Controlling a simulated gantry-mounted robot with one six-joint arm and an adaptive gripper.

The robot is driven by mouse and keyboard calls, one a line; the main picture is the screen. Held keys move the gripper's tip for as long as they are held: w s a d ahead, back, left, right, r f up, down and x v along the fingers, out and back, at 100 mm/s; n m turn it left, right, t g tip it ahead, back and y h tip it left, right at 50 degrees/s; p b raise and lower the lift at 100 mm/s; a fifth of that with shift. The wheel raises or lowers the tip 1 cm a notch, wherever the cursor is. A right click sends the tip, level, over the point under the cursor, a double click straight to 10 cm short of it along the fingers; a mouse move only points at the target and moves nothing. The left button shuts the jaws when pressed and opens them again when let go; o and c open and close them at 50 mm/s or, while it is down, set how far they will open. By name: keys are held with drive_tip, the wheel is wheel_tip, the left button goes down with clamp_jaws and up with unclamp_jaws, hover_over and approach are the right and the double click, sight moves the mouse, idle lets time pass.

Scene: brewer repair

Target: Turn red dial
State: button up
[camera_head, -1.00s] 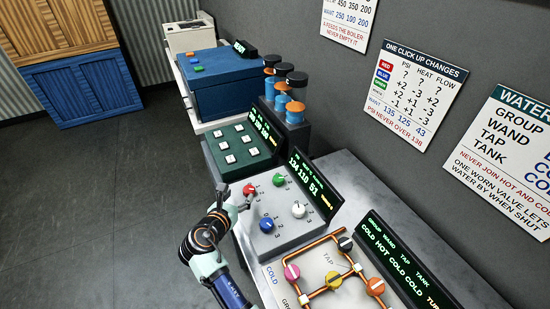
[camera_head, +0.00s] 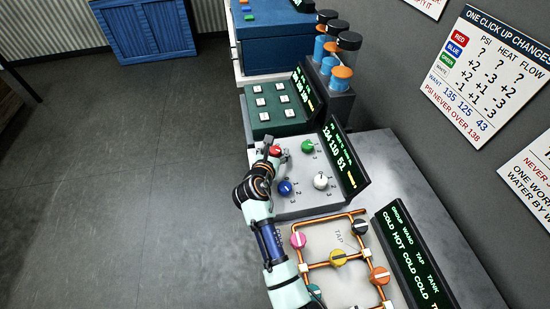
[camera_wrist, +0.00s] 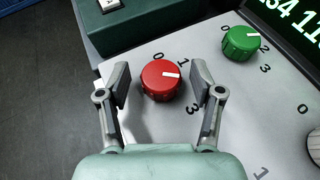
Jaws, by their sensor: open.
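The red dial (camera_head: 275,151) is at the upper left of a grey panel (camera_head: 303,206) with four-position style number marks. In the wrist view the red dial (camera_wrist: 161,80) has a white pointer line aimed right, toward a mark between 1 and 3 that I cannot read. My gripper (camera_wrist: 160,85) is open, with one finger on each side of the red dial and a visible gap on both sides. In the head view my gripper (camera_head: 276,149) is at the dial. A screen (camera_head: 344,156) behind the panel shows green figures.
A green dial (camera_head: 307,146), blue dial (camera_head: 285,188) and white dial (camera_head: 321,181) share the panel. A dark green button box (camera_head: 274,124) stands just beyond it. Copper pipes with coloured valves (camera_head: 338,257) lie nearer. Wall charts (camera_head: 490,75) hang at right.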

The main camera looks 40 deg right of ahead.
drive_tip(key=shift+w+d+f, duration=0.1)
drive_tip(key=shift+w+d, duration=0.05)
drive_tip(key=shift+d, duration=0.15)
drive_tip(key=c, duration=1.2)
drive_tip(key=shift+o, duration=0.2)
drive_tip(key=m+g+h+b, duration=0.1)
drive_tip(key=m+g+b, duration=0.1)
drive_tip(key=m+g, duration=0.1)
drive_tip(key=shift+w+f+g+h+b, duration=0.1)
drive_tip(key=shift+f+g+h+b, duration=0.05)
drive_tip(key=shift+g+h+b, duration=0.2)
drive_tip(key=shift+m+g+b, duration=0.95)
drive_tip(key=shift+m+b, duration=0.05)
drive_tip(key=shift+b, duration=0.15)
drive_tip(key=shift+m+g+h+b, duration=0.25)
drive_tip(key=shift+m+g+b, duration=0.25)
drive_tip(key=shift+g+b, duration=0.1)
